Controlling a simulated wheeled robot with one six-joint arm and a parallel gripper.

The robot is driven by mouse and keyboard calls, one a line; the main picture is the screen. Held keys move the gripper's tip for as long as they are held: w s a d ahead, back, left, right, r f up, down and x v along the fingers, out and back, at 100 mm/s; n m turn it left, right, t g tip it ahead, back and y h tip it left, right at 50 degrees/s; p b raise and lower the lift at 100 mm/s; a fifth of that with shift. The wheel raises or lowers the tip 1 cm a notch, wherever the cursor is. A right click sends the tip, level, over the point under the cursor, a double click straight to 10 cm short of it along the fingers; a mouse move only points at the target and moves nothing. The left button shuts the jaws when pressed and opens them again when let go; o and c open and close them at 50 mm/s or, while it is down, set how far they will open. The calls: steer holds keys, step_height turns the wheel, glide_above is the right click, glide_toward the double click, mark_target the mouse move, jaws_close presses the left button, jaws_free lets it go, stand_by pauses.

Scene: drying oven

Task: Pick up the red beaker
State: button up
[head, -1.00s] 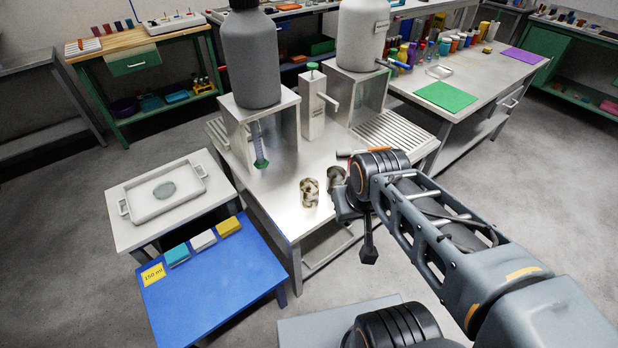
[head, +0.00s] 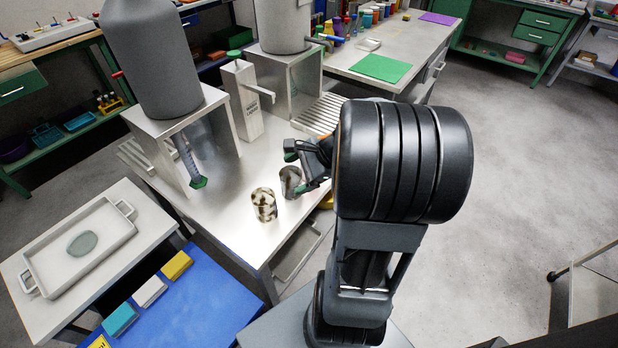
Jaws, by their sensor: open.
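I see no clearly red beaker. Two small mottled brown and silver cup-shaped vessels stand upright on the steel table in the head view. The left vessel (head: 264,205) stands apart, nearer the front edge. The right vessel (head: 290,183) stands just behind it, beside my gripper. My gripper (head: 303,169) is open, with its dark fingers at the right side of the right vessel. The view does not show whether they touch it or reach around it. My arm hides the table to the right.
A grey tank (head: 152,55) and a white tank (head: 284,25) stand on metal stands at the back. A slim dispenser post (head: 241,100) stands between them. A white tray (head: 112,233) and a blue table (head: 197,300) with colored blocks are at the lower left.

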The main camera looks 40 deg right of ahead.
steer(key=d+f+m+t+h+b, duration=0.1)
steer(key=d+f+m+t+b, duration=0.15)
steer(key=d+m, duration=0.45)
steer(key=d+f+m+t+h+b, duration=0.1)
steer(key=d+f+m+t, duration=0.35)
steer(key=d, duration=0.45)
steer(key=shift+m, duration=0.65)
steer(key=shift+w+d+b+x, duration=0.1)
steer(key=shift+d+b+x, duration=0.05)
steer(key=shift+x, duration=2.05)
steer(key=shift+w+d+b+x, duration=0.1)
steer(key=shift+b+x, duration=0.1)
steer(key=shift+x, duration=1.95)
steer(key=shift+d+b+x, duration=0.15)
steer(key=shift+x, duration=2.05)
steer(key=shift+r, duration=0.15)
steer(key=shift+c, duration=0.3)
steer(key=c, duration=0.6)
